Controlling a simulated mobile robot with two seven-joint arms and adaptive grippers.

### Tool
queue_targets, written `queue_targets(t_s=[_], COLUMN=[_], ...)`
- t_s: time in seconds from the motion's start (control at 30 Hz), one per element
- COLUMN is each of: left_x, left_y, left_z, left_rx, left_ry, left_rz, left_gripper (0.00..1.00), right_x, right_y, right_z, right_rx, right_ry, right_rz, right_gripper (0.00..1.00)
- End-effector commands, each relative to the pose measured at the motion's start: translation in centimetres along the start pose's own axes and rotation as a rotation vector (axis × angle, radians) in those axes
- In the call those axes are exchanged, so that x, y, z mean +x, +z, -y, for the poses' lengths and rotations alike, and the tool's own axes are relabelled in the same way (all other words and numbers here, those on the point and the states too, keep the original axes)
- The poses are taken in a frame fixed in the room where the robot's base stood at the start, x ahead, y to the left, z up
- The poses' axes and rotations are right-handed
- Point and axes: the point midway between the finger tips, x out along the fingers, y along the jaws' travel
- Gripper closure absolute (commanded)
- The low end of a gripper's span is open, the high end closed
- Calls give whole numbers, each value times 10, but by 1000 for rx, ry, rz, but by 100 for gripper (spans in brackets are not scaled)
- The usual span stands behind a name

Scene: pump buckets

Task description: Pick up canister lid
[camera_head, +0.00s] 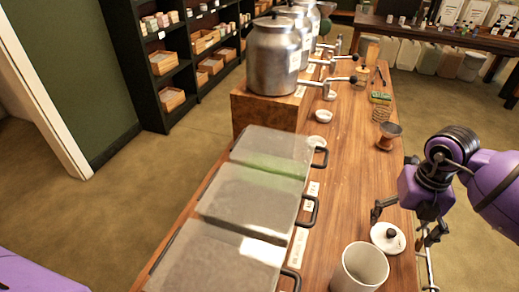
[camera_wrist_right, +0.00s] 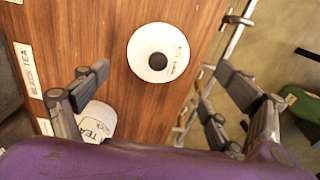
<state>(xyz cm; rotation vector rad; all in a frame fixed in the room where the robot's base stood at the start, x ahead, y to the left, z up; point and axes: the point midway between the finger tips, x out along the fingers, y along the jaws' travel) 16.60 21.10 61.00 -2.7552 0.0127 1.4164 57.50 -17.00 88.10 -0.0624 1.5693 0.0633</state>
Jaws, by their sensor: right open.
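The canister lid (camera_head: 380,242) is white and round with a dark knob, lying on the wooden table near its right edge. In the right wrist view the lid (camera_wrist_right: 142,42) shows from above at top centre, with small lettering. My right gripper (camera_head: 405,224) is open and empty; its fingers are spread above and around the lid, apart from it as far as I can tell. My left gripper is out of view.
Several clear-lidded bins (camera_head: 250,205) with black handles line the table's left side. Metal pump canisters (camera_head: 273,62) stand on a wooden block (camera_head: 262,108) behind. A brown cup (camera_head: 388,134) stands farther back. A metal rail (camera_wrist_right: 232,40) runs along the table's right edge.

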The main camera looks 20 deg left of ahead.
Motion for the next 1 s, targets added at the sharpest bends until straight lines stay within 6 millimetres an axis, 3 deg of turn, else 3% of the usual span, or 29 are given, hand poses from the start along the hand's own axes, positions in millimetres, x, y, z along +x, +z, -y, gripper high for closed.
queue_targets(t_s=[0.3, 0.57, 0.83, 1.0], left_x=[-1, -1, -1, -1], left_y=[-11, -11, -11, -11], left_z=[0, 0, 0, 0], left_rx=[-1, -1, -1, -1], left_ry=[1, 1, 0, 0], left_rz=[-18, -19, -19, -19], left_gripper=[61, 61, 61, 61], right_x=[43, 46, 46, 46], right_y=[3, 4, 4, 4], right_z=[-6, -6, -6, -6], right_rx=[1, 0, 0, 0], right_ry=[0, 0, 0, 0], right_rz=[-1, 1, 1, 1], right_gripper=[12, 13, 48, 51])
